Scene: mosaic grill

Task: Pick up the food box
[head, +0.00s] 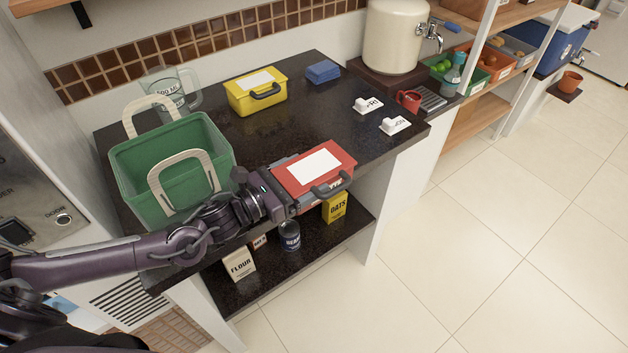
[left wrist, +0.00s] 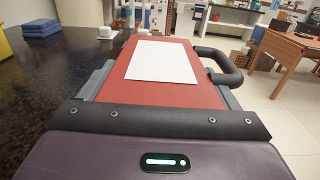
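The red food box (head: 332,162) has a white label on its lid and a dark handle on its front side. It is at the front edge of the dark counter, its handle side over the edge. I cannot tell whether its underside touches the counter. My left gripper (head: 291,183) comes in from the left with its grey fingers along two opposite sides of the box. In the left wrist view the red box (left wrist: 118,91) fills the space between the fingers, with no clear gap. My right gripper is not in view.
A yellow box (head: 257,100), a green basket (head: 150,165) and a glass measuring jug (head: 180,88) stand on the counter (head: 240,135). Folded blue cloths (head: 323,71) and a red mug (head: 409,100) are farther back. A lower shelf holds oats (head: 335,208), a can and flour. Open floor lies right.

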